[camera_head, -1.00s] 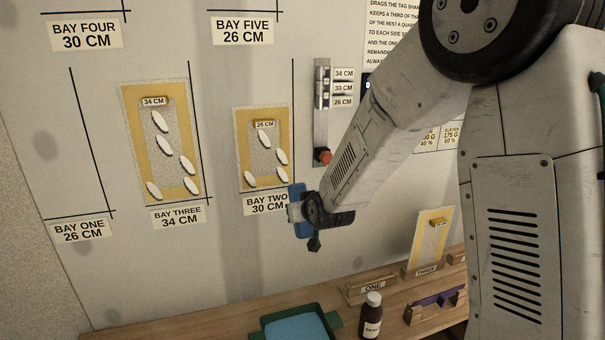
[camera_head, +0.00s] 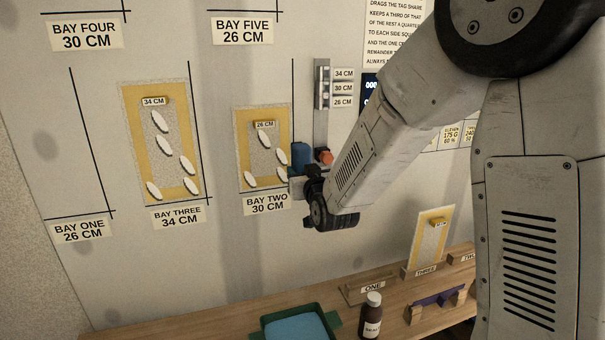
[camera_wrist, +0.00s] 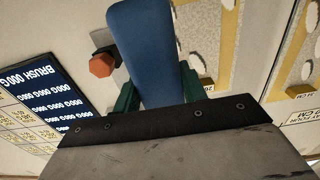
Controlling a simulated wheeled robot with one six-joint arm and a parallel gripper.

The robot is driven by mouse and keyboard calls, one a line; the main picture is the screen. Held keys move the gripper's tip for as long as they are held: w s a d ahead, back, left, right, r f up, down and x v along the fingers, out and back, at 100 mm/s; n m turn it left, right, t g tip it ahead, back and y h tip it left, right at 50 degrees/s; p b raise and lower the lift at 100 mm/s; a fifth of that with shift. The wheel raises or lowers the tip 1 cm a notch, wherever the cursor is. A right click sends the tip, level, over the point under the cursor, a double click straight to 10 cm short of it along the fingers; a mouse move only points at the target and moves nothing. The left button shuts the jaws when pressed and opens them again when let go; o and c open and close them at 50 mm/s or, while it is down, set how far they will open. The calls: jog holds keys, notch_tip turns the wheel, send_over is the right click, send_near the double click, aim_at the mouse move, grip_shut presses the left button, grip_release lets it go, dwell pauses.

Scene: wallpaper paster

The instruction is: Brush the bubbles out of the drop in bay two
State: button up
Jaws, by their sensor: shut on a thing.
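The bay two drop (camera_head: 242,145) is a speckled grey sheet with yellow edges and a 26 CM tag, hanging on the wall. Several white oval bubbles (camera_head: 265,141) bulge on it. Part of this drop shows in the wrist view (camera_wrist: 203,55) at the upper right. My gripper (camera_wrist: 157,92) is shut on a blue brush (camera_wrist: 145,45), held between its green fingers. In the head view the brush (camera_head: 300,158) is at the drop's lower right edge, partly overlapping it. I cannot tell whether it touches the drop. The bristles are not clearly visible.
A rail with an orange knob (camera_head: 325,156) is close to the right of the brush. The bay three drop (camera_head: 128,120) also has several bubbles. A bench below holds a green tray (camera_head: 336,322), a brown bottle (camera_head: 372,318) and a rack (camera_head: 430,312).

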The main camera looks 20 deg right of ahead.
jog(key=shift+w, duration=2.85)
jog(key=shift+w, duration=1.25)
jog(key=shift+a, duration=2.95)
jog(key=shift+a, duration=2.35)
jog(key=shift+a, duration=0.1)
jog(key=shift+a, duration=1.75)
jog(key=shift+d, duration=3.7)
